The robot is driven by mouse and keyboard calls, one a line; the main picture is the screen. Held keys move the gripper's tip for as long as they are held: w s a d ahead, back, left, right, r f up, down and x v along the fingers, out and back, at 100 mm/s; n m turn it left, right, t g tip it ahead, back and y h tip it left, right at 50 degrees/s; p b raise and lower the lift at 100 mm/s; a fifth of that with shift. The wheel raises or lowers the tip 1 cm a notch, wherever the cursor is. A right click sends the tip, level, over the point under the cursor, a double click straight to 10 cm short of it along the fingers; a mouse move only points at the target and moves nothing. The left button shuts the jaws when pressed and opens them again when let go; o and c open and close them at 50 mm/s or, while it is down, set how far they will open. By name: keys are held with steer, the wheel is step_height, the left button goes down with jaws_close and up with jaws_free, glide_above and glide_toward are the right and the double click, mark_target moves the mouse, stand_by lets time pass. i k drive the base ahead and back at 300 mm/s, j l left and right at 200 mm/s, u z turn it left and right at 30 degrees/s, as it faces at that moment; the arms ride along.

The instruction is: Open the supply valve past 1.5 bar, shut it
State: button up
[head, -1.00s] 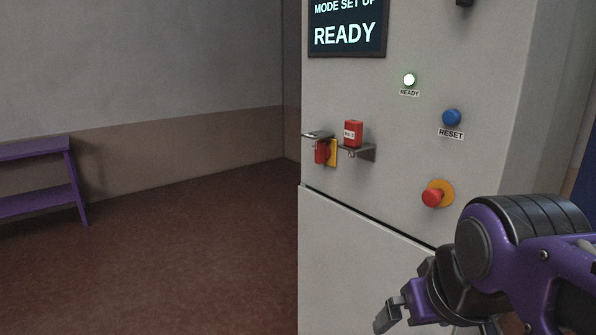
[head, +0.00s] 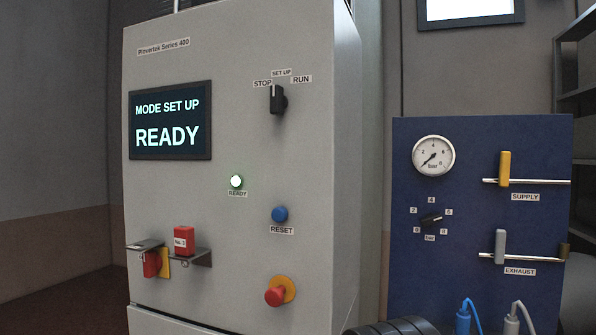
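The supply valve has a yellow handle (head: 504,168) on a thin horizontal pipe at the upper right of a blue panel (head: 405,285). The handle stands upright, across the pipe, above the SUPPLY label (head: 525,197). A round white pressure gauge (head: 433,156) sits to its left; its needle points to the lower left, near the low end of the scale. My gripper is not in view; only a dark part of my arm shows at the bottom edge, below the panel.
Below, the exhaust valve's grey handle (head: 500,246) stands upright across its pipe. A black regulator knob (head: 431,218) is beside it. Blue and grey hoses (head: 466,317) rise at the bottom. The grey cabinet (head: 330,200) stands left; its screen (head: 170,120) reads MODE SET UP READY.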

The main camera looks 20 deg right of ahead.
mark_target(505, 158)
steer(key=z, duration=1.35)
